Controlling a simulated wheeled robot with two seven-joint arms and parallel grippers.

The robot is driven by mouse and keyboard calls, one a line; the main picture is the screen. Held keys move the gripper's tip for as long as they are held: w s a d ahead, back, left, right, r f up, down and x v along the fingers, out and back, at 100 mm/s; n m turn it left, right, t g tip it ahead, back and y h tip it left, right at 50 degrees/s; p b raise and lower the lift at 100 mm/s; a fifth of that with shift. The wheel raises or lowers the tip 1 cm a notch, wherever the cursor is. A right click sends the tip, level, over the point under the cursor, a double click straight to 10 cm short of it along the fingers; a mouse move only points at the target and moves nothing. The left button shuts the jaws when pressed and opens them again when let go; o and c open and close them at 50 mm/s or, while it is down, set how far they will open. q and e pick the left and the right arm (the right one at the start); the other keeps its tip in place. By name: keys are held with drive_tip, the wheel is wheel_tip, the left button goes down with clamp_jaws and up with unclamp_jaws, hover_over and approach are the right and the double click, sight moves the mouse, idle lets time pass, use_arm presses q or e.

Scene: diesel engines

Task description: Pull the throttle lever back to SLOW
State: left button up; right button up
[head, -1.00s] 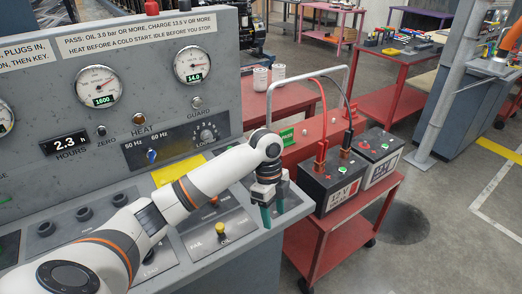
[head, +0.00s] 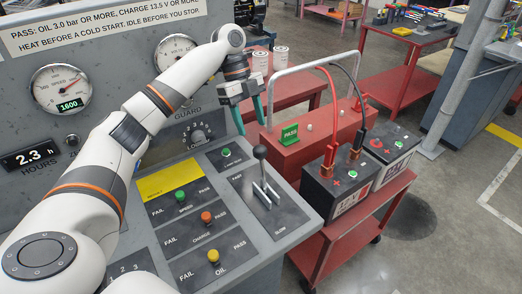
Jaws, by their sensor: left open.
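The throttle lever (head: 261,165) has a dark round knob on a metal shaft. It stands up from a slotted dark plate (head: 275,218) on the console's right side. The plate is marked FAST at its far end and SLOW at its near end. The lever's foot appears nearer the FAST end, though its exact place in the slot is hard to tell. My left gripper (head: 252,127) points down with its green fingers apart and empty. In the picture it is just above the knob, not visibly touching it. My right gripper is not in view.
Switches with green (head: 180,196), orange (head: 206,217) and yellow (head: 213,256) knobs sit left of the lever. The upright gauge panel (head: 110,75) stands behind. A red cart (head: 335,245) with batteries and a grey hoop handle (head: 302,68) is to the right.

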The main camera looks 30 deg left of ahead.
sight(261, 160)
use_arm(q)
drive_tip(key=f, duration=0.1)
drive_tip(key=s+d+f+p, duration=0.1)
drive_tip(key=d+f, duration=0.1)
drive_tip(key=shift+s+d+f, duration=0.25)
drive_tip(key=shift+s+f, duration=0.1)
drive_tip(key=shift+s, duration=0.05)
drive_tip(key=p+x, duration=0.1)
drive_tip(key=x, duration=0.2)
drive_tip(key=shift+w+a+f, duration=0.1)
drive_tip(key=shift+w+f, duration=0.1)
drive_tip(key=shift+w, duration=0.05)
drive_tip(key=shift+p+x, duration=0.3)
drive_tip(key=shift+x, duration=0.85)
drive_tip(key=shift+f, duration=0.3)
drive_tip(key=shift+d+f, duration=0.2)
drive_tip(key=shift+f, duration=0.05)
drive_tip(key=shift+c, duration=1.1)
clamp_jaws()
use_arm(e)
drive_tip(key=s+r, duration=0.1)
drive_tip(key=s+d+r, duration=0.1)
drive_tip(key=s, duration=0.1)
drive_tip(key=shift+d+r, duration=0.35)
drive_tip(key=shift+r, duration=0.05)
